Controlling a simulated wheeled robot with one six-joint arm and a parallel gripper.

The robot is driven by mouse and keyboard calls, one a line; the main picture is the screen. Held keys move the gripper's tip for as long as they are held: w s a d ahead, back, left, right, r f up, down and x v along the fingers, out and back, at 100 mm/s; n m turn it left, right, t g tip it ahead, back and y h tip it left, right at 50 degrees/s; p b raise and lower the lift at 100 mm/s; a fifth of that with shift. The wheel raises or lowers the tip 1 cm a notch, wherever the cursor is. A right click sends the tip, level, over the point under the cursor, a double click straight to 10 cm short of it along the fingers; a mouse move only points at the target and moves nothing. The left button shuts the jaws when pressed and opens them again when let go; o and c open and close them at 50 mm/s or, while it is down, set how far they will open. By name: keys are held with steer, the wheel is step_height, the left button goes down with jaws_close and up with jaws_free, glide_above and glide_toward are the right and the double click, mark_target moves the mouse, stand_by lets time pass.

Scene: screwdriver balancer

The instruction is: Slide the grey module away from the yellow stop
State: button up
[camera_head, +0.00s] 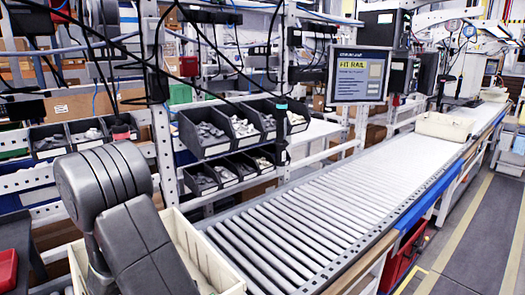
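I cannot make out a grey module or a yellow stop in the camera_head view. A dark grey, rounded arm part, which seems to be mine, fills the lower left and hides part of what lies behind it. My gripper and its fingers do not show.
A roller conveyor (310,213) runs from lower middle to upper right, its near rollers bare. A cream bin (455,126) sits far along it. A cream crate (205,262) stands behind the arm part. Black parts bins (207,150) hang on the rack. A monitor (359,75) reads "FIT RAIL".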

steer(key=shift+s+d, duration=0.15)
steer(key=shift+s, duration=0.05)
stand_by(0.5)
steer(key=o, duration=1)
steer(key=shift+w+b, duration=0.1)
steer(key=shift+b, duration=0.2)
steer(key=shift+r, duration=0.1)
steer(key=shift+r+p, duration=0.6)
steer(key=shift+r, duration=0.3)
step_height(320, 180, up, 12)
steer(key=p, duration=0.7)
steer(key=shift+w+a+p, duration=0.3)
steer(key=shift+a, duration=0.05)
